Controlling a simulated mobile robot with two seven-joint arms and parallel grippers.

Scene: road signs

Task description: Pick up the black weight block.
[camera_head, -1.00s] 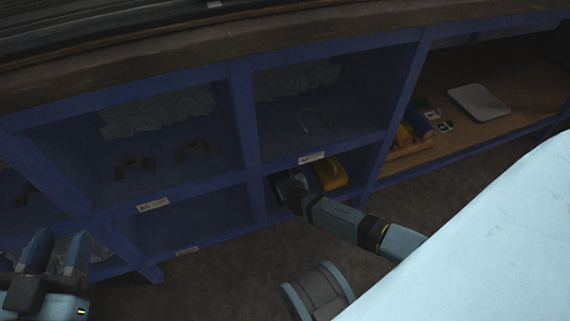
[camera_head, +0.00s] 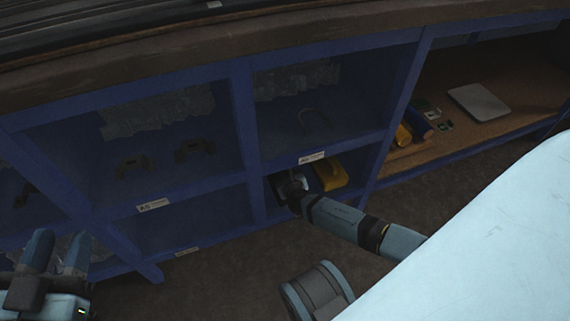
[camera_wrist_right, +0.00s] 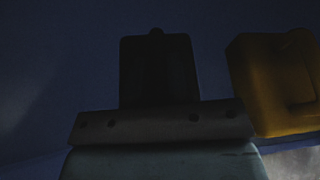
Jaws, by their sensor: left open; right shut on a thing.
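The black weight block (camera_wrist_right: 158,65) shows as a dark upright shape with a small knob on top in the right wrist view, directly ahead of my right gripper (camera_wrist_right: 160,122). In the head view my right gripper (camera_head: 288,184) reaches into a lower cubby of the blue shelf and is shut on the block. The fingers and the dark cubby hide most of the block there. My left gripper (camera_head: 58,252) is open and empty at the lower left, in front of the shelf.
A yellow block (camera_head: 330,174) sits in the same cubby, close on the right; it also shows in the right wrist view (camera_wrist_right: 272,85). The blue shelf (camera_head: 243,120) has dividers around the cubby. Dark brackets (camera_head: 195,150) lie in the upper left cubby. Open floor (camera_head: 235,275) lies in front.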

